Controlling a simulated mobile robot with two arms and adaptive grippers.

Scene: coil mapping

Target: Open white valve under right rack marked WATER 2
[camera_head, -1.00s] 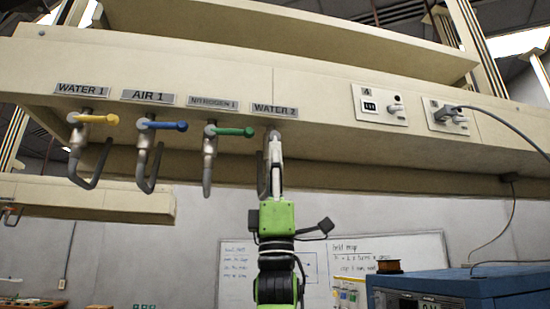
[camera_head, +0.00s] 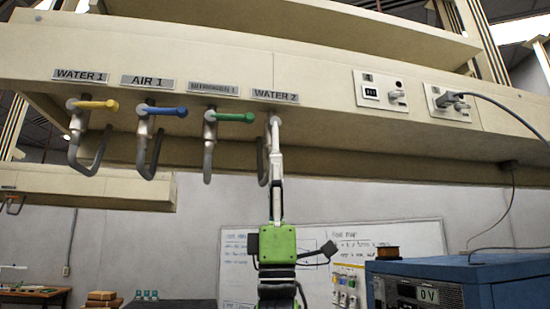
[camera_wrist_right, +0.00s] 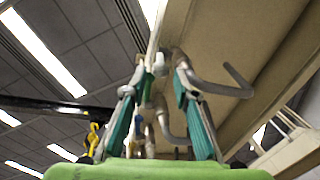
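The WATER 2 label (camera_head: 275,95) is on the front of the beige rack, with the white valve (camera_head: 275,122) under it. My right gripper (camera_head: 276,152) points up from below, its tips just under the white handle and partly hiding the valve. In the right wrist view, the two teal-padded fingers of the right gripper (camera_wrist_right: 160,66) stand apart, with the white handle (camera_wrist_right: 155,38) seen at the gap between their tips. Whether they touch it I cannot tell. A grey curved spout (camera_wrist_right: 215,88) passes beside the right finger. My left gripper is out of view.
Yellow (camera_head: 97,105), blue (camera_head: 162,111) and green (camera_head: 230,117) valve handles line the rack to the left, each with a grey spout. Sockets (camera_head: 381,92) and a plugged-in cable are to the right. A blue power supply (camera_head: 450,284) stands at lower right.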

